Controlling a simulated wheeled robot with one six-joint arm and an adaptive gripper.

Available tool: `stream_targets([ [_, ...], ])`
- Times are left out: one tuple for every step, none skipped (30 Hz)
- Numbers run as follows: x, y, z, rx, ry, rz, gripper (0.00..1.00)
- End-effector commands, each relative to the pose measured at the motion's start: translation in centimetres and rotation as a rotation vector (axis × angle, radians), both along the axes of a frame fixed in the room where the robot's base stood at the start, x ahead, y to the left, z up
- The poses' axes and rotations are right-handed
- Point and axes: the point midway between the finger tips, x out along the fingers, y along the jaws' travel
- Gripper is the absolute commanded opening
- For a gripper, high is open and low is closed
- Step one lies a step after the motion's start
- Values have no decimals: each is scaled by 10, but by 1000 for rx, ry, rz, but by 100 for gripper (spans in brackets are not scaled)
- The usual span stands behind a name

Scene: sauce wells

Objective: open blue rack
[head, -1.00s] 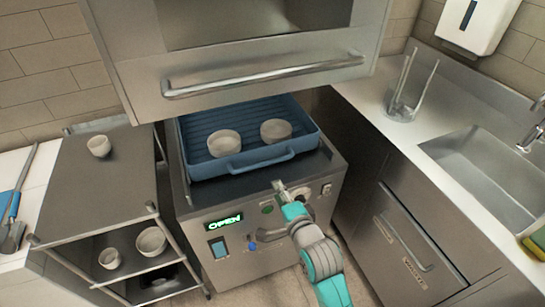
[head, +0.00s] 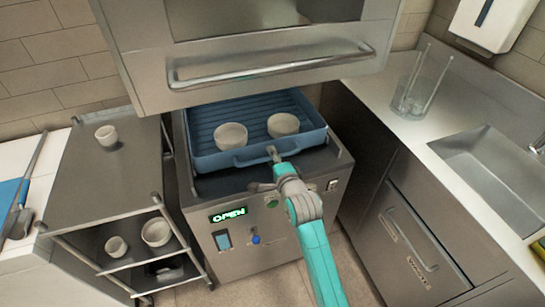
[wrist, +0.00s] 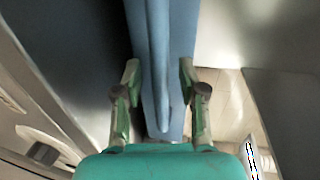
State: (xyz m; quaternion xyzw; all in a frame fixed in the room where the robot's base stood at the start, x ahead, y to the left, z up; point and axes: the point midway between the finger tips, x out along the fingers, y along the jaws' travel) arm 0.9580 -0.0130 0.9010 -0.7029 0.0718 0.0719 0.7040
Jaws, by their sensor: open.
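The blue rack (head: 204,163) sits on top of the steel machine, under the raised hood, with two white bowls in it. Its front carries a blue handle bar (head: 250,157). My gripper (head: 273,153) is at the right end of that handle. In the wrist view my gripper (wrist: 160,90) is open, with one finger on each side of a blue bar (wrist: 158,60). I see gaps between the fingers and the bar. The fingertips are small and partly hidden by my wrist in the head view.
The machine (head: 240,255) shows a lit "OPEN" sign and buttons on its front. The hood handle (head: 270,70) hangs above the rack. A steel shelf cart (head: 100,185) with bowls stands left. The counter with a sink (head: 500,165) is right. The floor in front is partly clear.

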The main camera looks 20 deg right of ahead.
Motion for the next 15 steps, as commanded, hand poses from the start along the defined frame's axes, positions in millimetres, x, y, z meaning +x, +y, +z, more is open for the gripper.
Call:
stream_targets([
  [3,0,0,0,-1,0,41],
  [4,0,0,0,-1,0,41],
  [5,0,0,0,-1,0,41],
  [5,0,0,0,-1,0,41],
  [5,0,0,0,-1,0,41],
  [5,0,0,0,-1,0,41],
  [5,0,0,0,-1,0,41],
  [5,0,-1,0,-1,0,41],
  [5,0,-1,0,-1,0,41],
  [5,0,-1,0,-1,0,41],
  [5,0,-1,0,-1,0,41],
  [5,0,-1,0,-1,0,31],
  [5,0,-1,0,-1,0,24],
  [5,0,-1,0,-1,0,16],
  [5,0,-1,0,-1,0,6],
])
